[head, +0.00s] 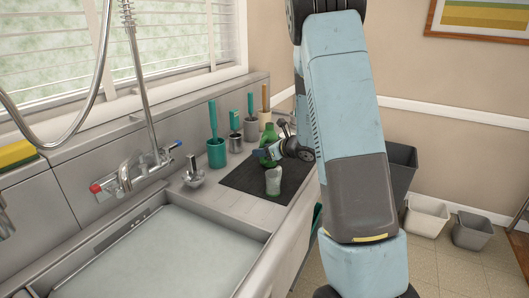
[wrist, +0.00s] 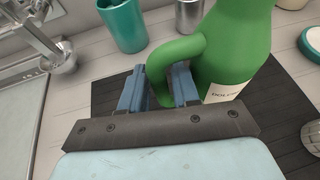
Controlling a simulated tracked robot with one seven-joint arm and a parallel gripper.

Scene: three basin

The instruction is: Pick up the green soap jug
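The green soap jug (wrist: 238,45) stands on a dark mat with its handle (wrist: 178,50) toward the left in the wrist view. A white label shows low on its body. In the head view the jug (head: 268,153) is partly hidden by my gripper (head: 284,151). In the wrist view my gripper (wrist: 158,90) has its two blue fingers apart, one on each side of the handle. The handle's lower part lies between them, with a narrow dark gap beside the left finger. The jug's top is cut off in the wrist view.
A pale green bottle (head: 273,181) stands in front of the jug on the dark mat (head: 240,180). A teal cup with a brush (head: 216,153) and a metal cup (head: 235,142) stand behind. The water-filled sink (head: 165,255) and tap lie to the left.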

